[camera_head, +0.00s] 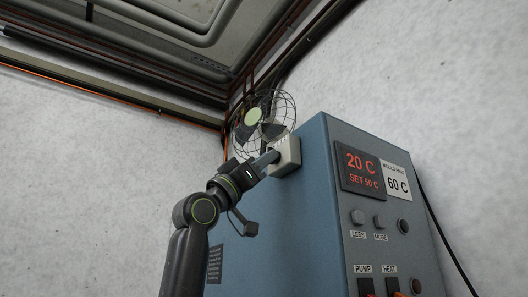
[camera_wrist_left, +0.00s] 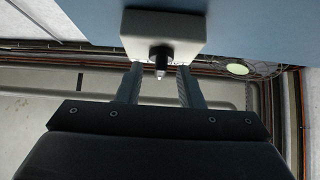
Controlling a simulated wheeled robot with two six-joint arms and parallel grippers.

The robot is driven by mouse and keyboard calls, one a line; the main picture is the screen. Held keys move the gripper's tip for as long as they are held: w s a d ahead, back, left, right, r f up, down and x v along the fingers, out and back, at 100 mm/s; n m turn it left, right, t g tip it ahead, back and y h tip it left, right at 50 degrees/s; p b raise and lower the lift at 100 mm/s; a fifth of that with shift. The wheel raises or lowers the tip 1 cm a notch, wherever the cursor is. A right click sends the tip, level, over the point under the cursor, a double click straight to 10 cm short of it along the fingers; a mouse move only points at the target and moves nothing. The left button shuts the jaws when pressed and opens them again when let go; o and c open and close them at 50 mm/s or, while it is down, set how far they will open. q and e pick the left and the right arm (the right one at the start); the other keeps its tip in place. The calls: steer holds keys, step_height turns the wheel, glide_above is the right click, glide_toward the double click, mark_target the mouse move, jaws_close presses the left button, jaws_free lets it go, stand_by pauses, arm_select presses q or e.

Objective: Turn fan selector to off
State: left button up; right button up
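The fan selector is a pale beige box (camera_head: 287,155) on the left side of the blue cabinet. It also shows at the top of the left wrist view (camera_wrist_left: 162,28), with a dark knob (camera_wrist_left: 160,54) with a light tip sticking out of it. My left gripper (camera_head: 274,157) reaches up to the box in the head view. In the left wrist view its two fingers (camera_wrist_left: 160,68) are apart, one on each side of the knob, with a gap on both sides. The knob is hidden in the head view. My right gripper is not in view.
A caged fan (camera_head: 264,117) stands behind the box near the wall corner. The blue cabinet (camera_head: 290,230) carries a red display (camera_head: 361,170), buttons and switches on its front. Pipes (camera_head: 110,92) run along the wall tops. The space left of my arm is clear.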

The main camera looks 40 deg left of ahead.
arm_select(q)
steer(key=shift+w+d+r, duration=0.1)
steer(key=shift+w+r, duration=0.15)
jaws_close()
